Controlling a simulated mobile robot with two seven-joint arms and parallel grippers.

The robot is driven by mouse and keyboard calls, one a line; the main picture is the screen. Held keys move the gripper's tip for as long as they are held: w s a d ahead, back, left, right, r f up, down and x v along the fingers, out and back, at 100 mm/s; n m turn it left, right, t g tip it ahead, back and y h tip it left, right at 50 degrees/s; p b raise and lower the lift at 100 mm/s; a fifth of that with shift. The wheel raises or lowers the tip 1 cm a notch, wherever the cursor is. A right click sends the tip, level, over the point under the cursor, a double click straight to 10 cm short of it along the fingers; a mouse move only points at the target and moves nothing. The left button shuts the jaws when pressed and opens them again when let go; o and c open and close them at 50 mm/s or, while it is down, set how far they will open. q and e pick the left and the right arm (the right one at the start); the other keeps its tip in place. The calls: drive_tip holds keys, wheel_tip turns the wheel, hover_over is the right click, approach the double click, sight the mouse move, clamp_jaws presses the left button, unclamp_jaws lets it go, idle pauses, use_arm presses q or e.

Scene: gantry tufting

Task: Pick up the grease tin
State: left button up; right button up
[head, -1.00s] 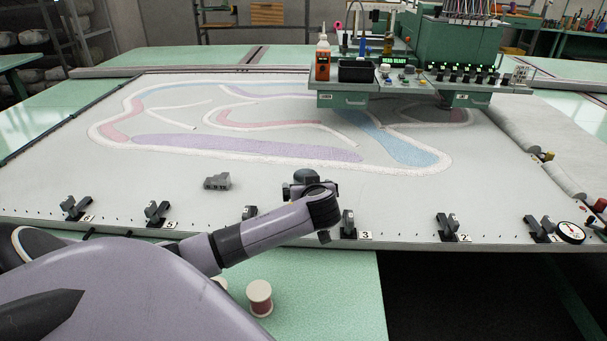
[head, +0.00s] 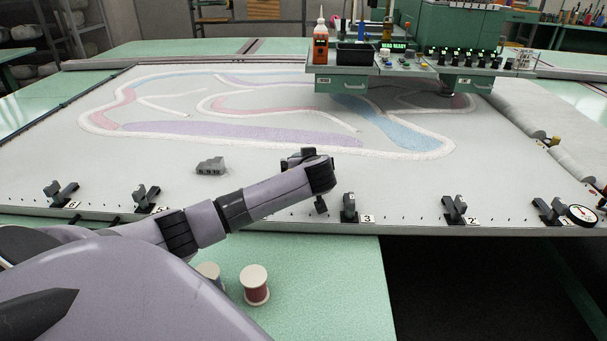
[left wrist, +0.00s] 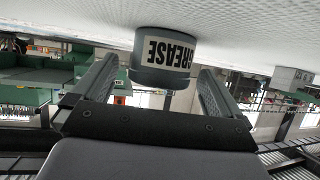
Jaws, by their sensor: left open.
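The grease tin (left wrist: 160,58) is a short round grey tin with a pale label reading GREASE. It shows upside down in the left wrist view, against the pale cloth surface. My left gripper (left wrist: 158,72) is open, with one finger to either side of the tin; I cannot tell whether either finger touches it. In the head view my left arm reaches over the front of the stretched cloth, and its end hides the tin and most of the gripper. My right gripper is in neither view.
The tufted cloth (head: 270,185) has several black clamps along its front edge, one (head: 349,208) just right of my arm's end. A grey block (head: 210,166) lies left of it. Thread spools (head: 255,287) stand on the green table in front. The green machine carriage (head: 345,82) is at the back.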

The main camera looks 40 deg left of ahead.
use_arm(q)
drive_tip(key=shift+w+a, duration=0.2)
drive_tip(key=shift+a, duration=0.1)
drive_tip(key=shift+f, duration=0.1)
drive_tip(key=c, duration=1.2)
